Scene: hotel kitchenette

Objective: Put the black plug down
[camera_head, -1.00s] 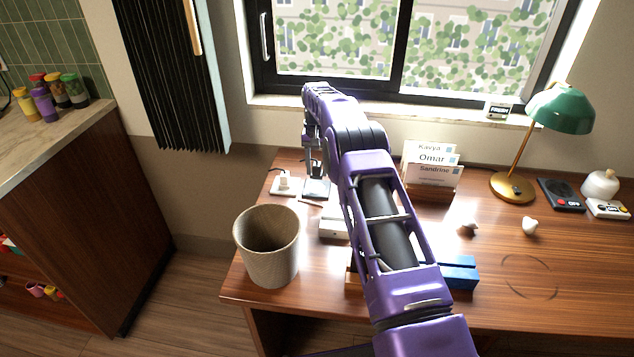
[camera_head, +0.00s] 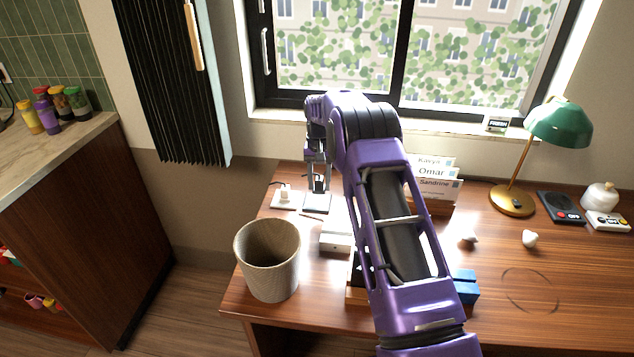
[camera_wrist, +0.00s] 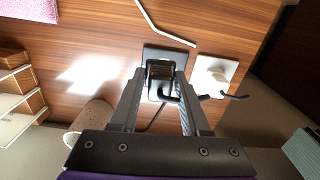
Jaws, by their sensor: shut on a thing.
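My gripper (camera_wrist: 160,92) is shut on the black plug (camera_wrist: 160,72), which sits between the fingertips in the wrist view. A black cord runs from near the plug toward the lower left. In the head view, my gripper (camera_head: 318,184) and the small dark plug (camera_head: 319,182) are near the back left of the desk, over a grey square plate (camera_head: 316,205). The plate also shows behind the plug in the wrist view (camera_wrist: 150,53). I cannot tell whether the plug touches the plate.
Beside the plate, a white socket plate (camera_head: 279,204) holds a white plug (camera_head: 285,195) with a black cord. A wastebasket (camera_head: 268,275) stands at front left. Card holder, green lamp (camera_head: 560,122) and blue block (camera_head: 466,290) are to the right.

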